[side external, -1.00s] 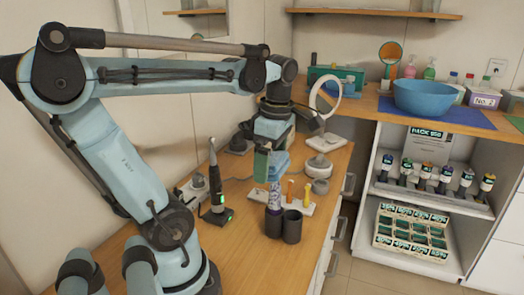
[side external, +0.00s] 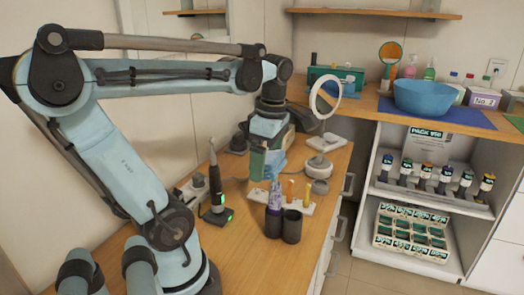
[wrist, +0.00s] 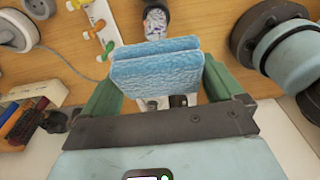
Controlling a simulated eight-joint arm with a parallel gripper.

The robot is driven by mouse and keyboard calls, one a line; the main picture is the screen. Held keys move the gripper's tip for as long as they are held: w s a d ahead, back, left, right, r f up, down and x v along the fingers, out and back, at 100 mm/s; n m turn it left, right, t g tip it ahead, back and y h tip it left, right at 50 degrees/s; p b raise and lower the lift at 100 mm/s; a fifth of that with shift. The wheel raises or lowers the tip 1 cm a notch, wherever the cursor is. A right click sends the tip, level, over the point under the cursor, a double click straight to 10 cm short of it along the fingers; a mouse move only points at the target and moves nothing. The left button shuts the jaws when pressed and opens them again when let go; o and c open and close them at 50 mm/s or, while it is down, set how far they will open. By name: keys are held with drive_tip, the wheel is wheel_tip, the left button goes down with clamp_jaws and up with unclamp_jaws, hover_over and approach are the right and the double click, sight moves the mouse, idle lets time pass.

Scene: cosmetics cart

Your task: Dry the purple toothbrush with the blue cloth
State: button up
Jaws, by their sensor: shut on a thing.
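My gripper (side external: 266,163) has green fingers and is shut on the folded blue cloth (wrist: 155,70). The cloth hangs beyond the fingertips as two layers in the wrist view, and it also shows in the side view (side external: 273,164). The purple toothbrush (side external: 275,194) stands upright in a dark cup (side external: 273,222) in the side view. A purple-and-white patterned part of it shows in the wrist view (wrist: 155,22), just past the cloth's upper edge. The cloth is apart from it, behind it in the side view. The toothbrush's lower end is hidden in the cup.
A second dark cup (side external: 292,226) stands beside the first. A white rack (side external: 302,207) with orange and yellow items is just behind. An electric toothbrush on a charger (side external: 217,207) stands left, and a ring mirror (side external: 324,115) right.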

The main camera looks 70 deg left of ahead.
drive_tip(key=shift+w+d+f, duration=0.25)
drive_tip(key=shift+w+d, duration=0.55)
drive_tip(key=shift+d, duration=0.05)
drive_tip(key=shift+s+a+r, duration=0.2)
drive_tip(key=shift+s+a, duration=0.6)
drive_tip(key=shift+a, duration=0.05)
drive_tip(key=shift+w+d+f, duration=0.2)
drive_tip(key=shift+w+d, duration=0.55)
drive_tip(key=shift+d, duration=0.1)
drive_tip(key=shift+c, duration=0.4)
drive_tip(key=shift+s+a+r, duration=0.15)
drive_tip(key=shift+s+a, duration=0.6)
drive_tip(key=shift+a, duration=0.1)
drive_tip(key=shift+w+d+f, duration=0.3)
drive_tip(key=shift+w+d, duration=0.5)
drive_tip(key=shift+d, duration=0.05)
drive_tip(key=shift+s+a+r, duration=0.2)
drive_tip(key=shift+s+a, duration=0.6)
drive_tip(key=shift+a, duration=0.05)
drive_tip(key=shift+w+d+f, duration=0.25)
drive_tip(key=shift+w+d, duration=0.55)
drive_tip(key=shift+d, duration=0.05)
drive_tip(key=shift+r, duration=0.1)
drive_tip(key=shift+c, duration=0.6)
drive_tip(key=shift+r, duration=3.45)
drive_tip(key=shift+w, duration=0.1)
